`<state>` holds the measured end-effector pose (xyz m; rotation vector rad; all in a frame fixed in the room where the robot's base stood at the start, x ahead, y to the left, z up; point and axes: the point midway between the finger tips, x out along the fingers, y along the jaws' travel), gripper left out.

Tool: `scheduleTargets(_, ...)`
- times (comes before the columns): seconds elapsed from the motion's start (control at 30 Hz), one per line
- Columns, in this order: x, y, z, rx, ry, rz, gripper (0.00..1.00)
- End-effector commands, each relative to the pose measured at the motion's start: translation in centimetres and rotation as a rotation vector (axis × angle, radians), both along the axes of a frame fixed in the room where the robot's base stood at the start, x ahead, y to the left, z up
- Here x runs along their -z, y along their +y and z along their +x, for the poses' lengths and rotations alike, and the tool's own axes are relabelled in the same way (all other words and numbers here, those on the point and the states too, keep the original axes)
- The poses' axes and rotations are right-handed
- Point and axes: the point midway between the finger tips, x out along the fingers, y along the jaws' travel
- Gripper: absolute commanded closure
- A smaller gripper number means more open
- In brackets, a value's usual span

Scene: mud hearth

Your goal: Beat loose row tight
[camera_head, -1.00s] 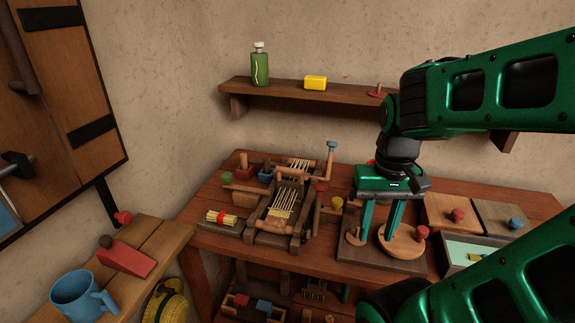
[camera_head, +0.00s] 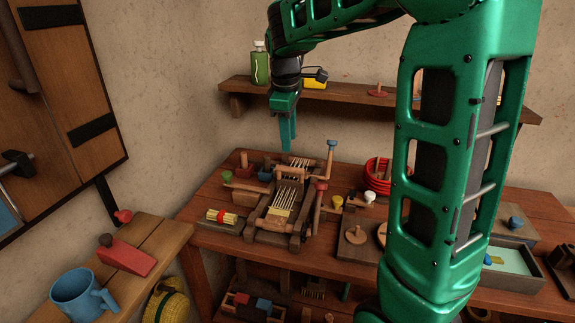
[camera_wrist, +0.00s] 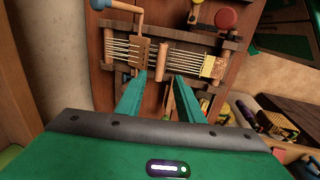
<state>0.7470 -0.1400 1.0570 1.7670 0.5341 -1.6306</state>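A small wooden loom (camera_head: 272,235) stands on the table with pale warp threads (camera_head: 287,197) stretched along it and a yellow woven strip (camera_head: 277,215) at its near end. In the wrist view the threads (camera_wrist: 185,54) run across, with a yellow woven patch (camera_wrist: 213,67) at right. A slotted wooden comb-like piece (camera_wrist: 141,52) and a smooth wooden bar (camera_wrist: 163,62) cross them. My gripper (camera_head: 288,148) points down above the loom's far part. In the wrist view my gripper (camera_wrist: 160,84) has its fingers apart with nothing held between them.
A blue-topped crank (camera_head: 331,146) and a red-knobbed post (camera_head: 320,188) rise at the loom's right. A banded yellow bundle (camera_head: 222,217) lies left. A shelf (camera_head: 240,90) holds a green bottle (camera_head: 260,66) close to my arm.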

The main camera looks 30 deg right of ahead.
Motion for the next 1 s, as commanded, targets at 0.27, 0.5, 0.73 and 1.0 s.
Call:
scheduleTargets(0.27,4.1,-0.5,0.5,0.001,0.004,0.0,0.66)
scheduleTargets(0.5,8.0,-1.0,1.0,0.0,0.004,0.001,0.66)
scheduleTargets(0.73,9.9,-1.3,1.3,0.001,0.001,0.0,0.66)
scheduleTargets(1.0,10.2,-1.3,1.3,0.001,0.0,0.0,0.66)
